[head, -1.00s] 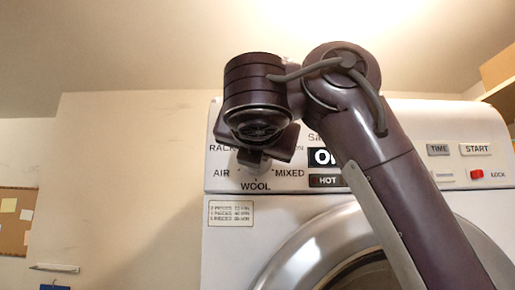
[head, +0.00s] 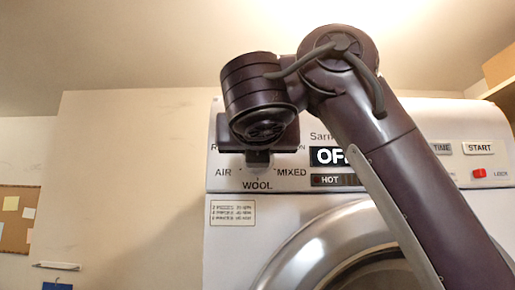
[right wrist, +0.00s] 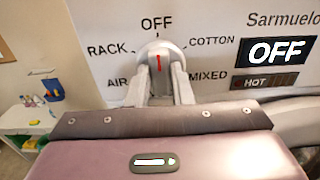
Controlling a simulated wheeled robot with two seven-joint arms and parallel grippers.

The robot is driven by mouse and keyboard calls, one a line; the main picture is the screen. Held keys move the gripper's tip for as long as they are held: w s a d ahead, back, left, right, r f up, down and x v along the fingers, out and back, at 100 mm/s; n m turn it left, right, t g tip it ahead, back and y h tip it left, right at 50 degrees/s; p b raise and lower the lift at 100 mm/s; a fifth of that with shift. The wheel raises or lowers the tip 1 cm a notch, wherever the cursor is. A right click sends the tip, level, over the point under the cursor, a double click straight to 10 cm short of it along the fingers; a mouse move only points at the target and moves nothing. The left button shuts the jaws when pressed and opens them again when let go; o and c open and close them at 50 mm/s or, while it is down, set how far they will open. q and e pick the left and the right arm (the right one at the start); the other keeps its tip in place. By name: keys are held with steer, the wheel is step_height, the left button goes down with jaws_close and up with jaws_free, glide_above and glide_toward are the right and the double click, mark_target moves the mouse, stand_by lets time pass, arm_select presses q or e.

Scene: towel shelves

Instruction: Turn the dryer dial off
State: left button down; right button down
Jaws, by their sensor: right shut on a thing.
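The dryer dial (right wrist: 160,60) is a round light-grey knob on the white front panel, and it shows in the right wrist view. Its red mark points straight up at the printed word OFF. My right gripper (right wrist: 161,78) is shut on the dial, with one grey finger on each side. In the head view my right gripper (head: 258,155) is against the panel, and my wrist hides most of the dial. The dryer display (right wrist: 276,50) reads OFF; it also shows in the head view (head: 326,156), partly covered by my arm. My left gripper is not in view.
Labels RACK, AIR, WOOL, MIXED and COTTON ring the dial. A START button (head: 479,148) and a red LOCK switch (head: 479,174) are on the panel's right. The round dryer door (head: 300,245) is below.

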steer(key=c, duration=1.3)
jaws_free()
steer(key=shift+w, duration=0.15)
steer(key=s+b, duration=0.6)
steer(key=s, duration=0.2)
steer(key=shift+b, duration=0.3)
steer(key=shift+w+f, duration=0.1)
